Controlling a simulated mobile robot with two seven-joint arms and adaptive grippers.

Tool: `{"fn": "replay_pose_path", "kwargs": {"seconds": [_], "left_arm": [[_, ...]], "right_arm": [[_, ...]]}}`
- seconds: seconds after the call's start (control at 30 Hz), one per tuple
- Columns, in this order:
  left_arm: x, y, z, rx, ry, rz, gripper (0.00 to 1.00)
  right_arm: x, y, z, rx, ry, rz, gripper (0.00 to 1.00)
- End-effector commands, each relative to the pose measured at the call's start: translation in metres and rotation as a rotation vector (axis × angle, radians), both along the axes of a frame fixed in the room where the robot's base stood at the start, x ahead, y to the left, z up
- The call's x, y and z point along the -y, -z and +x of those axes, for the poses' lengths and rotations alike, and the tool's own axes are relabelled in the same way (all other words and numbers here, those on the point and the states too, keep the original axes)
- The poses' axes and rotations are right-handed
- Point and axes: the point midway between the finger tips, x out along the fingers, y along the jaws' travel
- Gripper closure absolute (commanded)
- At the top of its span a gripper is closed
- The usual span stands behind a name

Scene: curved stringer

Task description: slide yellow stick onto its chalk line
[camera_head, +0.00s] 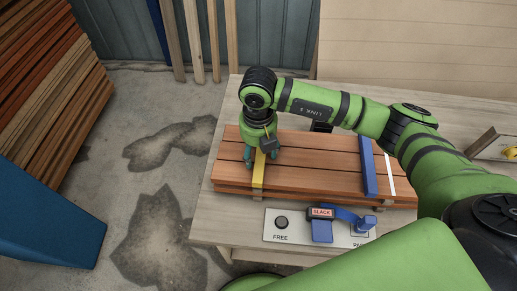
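The yellow stick (258,173) lies across the stack of reddish-brown boards (320,162), near its left end. My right gripper (261,161) points down over the yellow stick, with one teal finger on each side of it. The fingers are spread wider than the stick, and the gripper looks open; contact with the stick cannot be made out. A white line (389,175) runs across the boards near their right end, just right of a blue stick (368,167). No other chalk line can be made out; the gripper hides part of the boards. My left gripper is not in view.
A blue object (45,222) and stacked timber (45,85) stand at left.

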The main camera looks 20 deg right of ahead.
Motion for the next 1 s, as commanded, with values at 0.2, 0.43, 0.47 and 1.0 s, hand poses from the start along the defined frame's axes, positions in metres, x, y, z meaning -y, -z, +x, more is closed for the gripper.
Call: {"fn": "replay_pose_path", "kwargs": {"seconds": [0.2, 0.43, 0.47, 1.0], "left_arm": [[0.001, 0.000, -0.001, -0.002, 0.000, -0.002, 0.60], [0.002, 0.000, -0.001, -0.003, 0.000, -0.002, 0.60], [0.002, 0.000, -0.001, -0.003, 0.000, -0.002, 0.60], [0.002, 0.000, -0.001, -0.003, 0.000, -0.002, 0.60]], "right_arm": [[0.000, -0.009, 0.001, 0.003, 0.000, 0.002, 0.36], [0.000, -0.052, 0.002, 0.006, 0.000, 0.001, 0.36], [0.000, -0.059, 0.002, 0.006, 0.000, 0.001, 0.36], [0.000, -0.121, 0.000, 0.000, 0.000, -0.001, 0.36]]}}
